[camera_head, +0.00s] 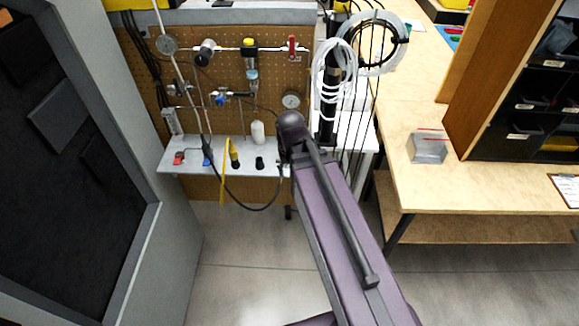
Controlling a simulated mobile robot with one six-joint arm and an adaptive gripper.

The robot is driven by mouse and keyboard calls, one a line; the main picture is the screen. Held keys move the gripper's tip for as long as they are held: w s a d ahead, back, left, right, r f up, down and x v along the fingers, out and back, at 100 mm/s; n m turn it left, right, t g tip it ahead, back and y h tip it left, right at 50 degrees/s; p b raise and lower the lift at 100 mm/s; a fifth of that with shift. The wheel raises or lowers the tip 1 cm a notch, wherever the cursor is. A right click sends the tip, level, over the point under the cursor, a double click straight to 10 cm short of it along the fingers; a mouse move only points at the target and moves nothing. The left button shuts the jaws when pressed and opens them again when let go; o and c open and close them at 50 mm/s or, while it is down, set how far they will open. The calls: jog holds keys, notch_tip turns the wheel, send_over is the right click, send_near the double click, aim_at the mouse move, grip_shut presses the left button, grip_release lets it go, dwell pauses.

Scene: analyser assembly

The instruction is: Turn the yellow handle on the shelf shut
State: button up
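A long thin yellow handle (225,172) is at the front of the light grey shelf (200,167), in front of the pegboard. It stands nearly upright in the picture and reaches below the shelf's front edge. A yellow and black fitting (234,154) is just to its right; I cannot tell whether they are joined. My purple-grey arm reaches up from the bottom right, and its dark joint is right of the handle, near the shelf's right end. My gripper does not show, and I see nothing touching the handle.
A red fitting (179,158), a blue fitting (207,157) and a white bottle (257,133) are on or above the shelf. A dark cable loops below it. White coiled tubing (337,68) hangs to the right. A wooden bench (420,190) is at right, a grey cabinet (165,240) at left.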

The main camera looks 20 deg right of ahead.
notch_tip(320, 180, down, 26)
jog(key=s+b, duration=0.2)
jog(key=b, duration=2.3)
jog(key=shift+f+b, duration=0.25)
jog(key=shift+b, duration=0.1)
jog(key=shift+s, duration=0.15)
